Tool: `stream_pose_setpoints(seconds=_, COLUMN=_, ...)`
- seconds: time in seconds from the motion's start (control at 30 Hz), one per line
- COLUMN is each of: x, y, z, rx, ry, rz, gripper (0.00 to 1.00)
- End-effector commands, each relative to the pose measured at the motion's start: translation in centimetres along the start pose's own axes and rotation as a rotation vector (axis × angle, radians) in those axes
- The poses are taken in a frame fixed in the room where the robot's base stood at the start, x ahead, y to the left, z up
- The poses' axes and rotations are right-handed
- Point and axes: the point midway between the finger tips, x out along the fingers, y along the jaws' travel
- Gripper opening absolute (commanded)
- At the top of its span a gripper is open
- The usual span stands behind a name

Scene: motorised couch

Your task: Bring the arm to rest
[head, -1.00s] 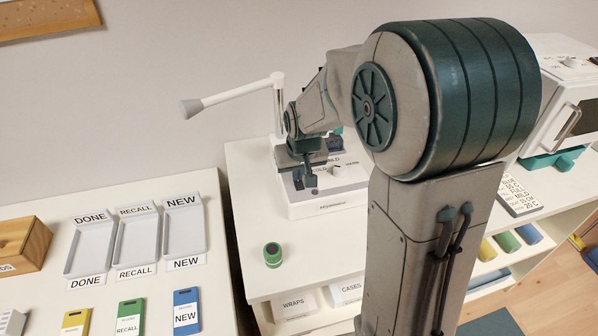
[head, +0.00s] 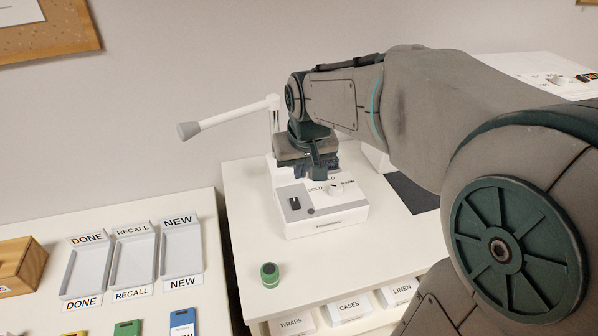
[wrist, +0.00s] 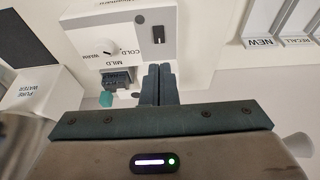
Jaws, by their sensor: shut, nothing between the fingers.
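My arm reaches in from the right in the head view and ends at my gripper (head: 318,170), which hangs pointing down over the back of a white machine with a dial. In the wrist view my gripper (wrist: 158,84) shows its two dark fingers side by side, closed together with nothing between them. The white machine (head: 330,217) stands on the white counter, and its dial (head: 336,188) has COLD and MILD marks near it. The machine also shows in the wrist view (wrist: 180,30). A long lever handle (head: 230,117) sticks out to the left from the machine's post.
A green cylinder (head: 270,275) stands at the counter's front left. Trays marked DONE (head: 88,270), RECALL (head: 135,262) and NEW (head: 181,250) lie on the left table. Bins marked WRAPS, CASES and LINEN sit below the counter. The counter front is mostly clear.

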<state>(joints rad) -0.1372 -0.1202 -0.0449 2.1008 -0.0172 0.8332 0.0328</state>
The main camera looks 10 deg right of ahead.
Motion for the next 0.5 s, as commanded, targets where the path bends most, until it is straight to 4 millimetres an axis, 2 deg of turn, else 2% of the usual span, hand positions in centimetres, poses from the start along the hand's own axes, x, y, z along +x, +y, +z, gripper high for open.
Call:
stream_pose_setpoints(seconds=0.4, x=-0.03, y=0.02, z=0.03, rx=0.000, ry=0.000, rz=0.000, gripper=0.00)
stream_pose_setpoints(seconds=0.5, x=-0.34, y=0.22, z=0.84, rx=0.004, ry=-0.001, rz=0.000, gripper=0.00)
